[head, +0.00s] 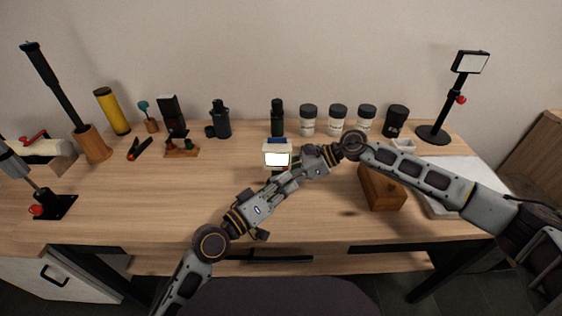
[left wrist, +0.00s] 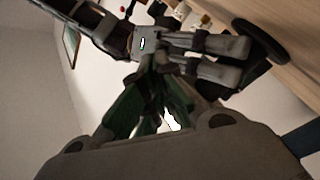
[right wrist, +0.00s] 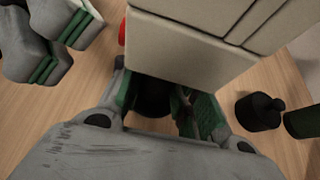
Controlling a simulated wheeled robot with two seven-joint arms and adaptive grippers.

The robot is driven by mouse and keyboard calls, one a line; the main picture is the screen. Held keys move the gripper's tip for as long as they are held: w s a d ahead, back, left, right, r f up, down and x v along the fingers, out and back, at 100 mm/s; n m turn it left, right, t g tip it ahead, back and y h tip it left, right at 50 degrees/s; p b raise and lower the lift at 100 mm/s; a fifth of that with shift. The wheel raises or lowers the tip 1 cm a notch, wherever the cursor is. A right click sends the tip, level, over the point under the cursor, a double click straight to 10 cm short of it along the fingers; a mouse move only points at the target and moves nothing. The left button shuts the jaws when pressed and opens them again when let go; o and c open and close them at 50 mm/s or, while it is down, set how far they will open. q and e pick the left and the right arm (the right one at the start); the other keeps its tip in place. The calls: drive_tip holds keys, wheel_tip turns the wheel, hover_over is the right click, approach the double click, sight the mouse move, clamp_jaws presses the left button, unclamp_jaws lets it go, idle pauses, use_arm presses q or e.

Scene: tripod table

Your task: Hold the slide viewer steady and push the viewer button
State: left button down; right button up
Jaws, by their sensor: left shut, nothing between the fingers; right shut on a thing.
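The slide viewer (head: 277,148) is a cream box with a bright white screen and a blue piece on top, upright near the table's middle. My right gripper (head: 296,164) is shut on its dark lower part. In the right wrist view the viewer's cream body (right wrist: 190,45) fills the top, and the red button (right wrist: 122,32) shows at its left edge. My left gripper (head: 287,183) is shut and empty just in front of and below the viewer. It also shows at upper left in the right wrist view (right wrist: 84,30), a short gap from the button.
Several jars (head: 308,122) and dark bottles (head: 277,118) stand behind the viewer. A wooden box (head: 381,190) lies under my right forearm. A stand with a lit panel (head: 470,63) is at far right. The table front left of centre (head: 150,205) is clear.

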drive_tip(key=shift+s+f, duration=0.1)
drive_tip(key=shift+f, duration=0.3)
use_arm(q)
drive_tip(key=shift+s+a, duration=0.1)
drive_tip(key=shift+s, duration=2.9)
use_arm(e)
drive_tip(key=o, duration=0.9)
drive_tip(key=shift+c, duration=0.2)
drive_tip(key=shift+d+r, duration=0.1)
use_arm(q)
drive_tip(key=shift+w, duration=0.1)
use_arm(e)
drive_tip(key=shift+w+v, duration=0.2)
drive_tip(key=shift+v, duration=0.65)
drive_tip(key=v, duration=1)
drive_tip(key=shift+s+r, duration=0.1)
drive_tip(key=shift+r, duration=0.1)
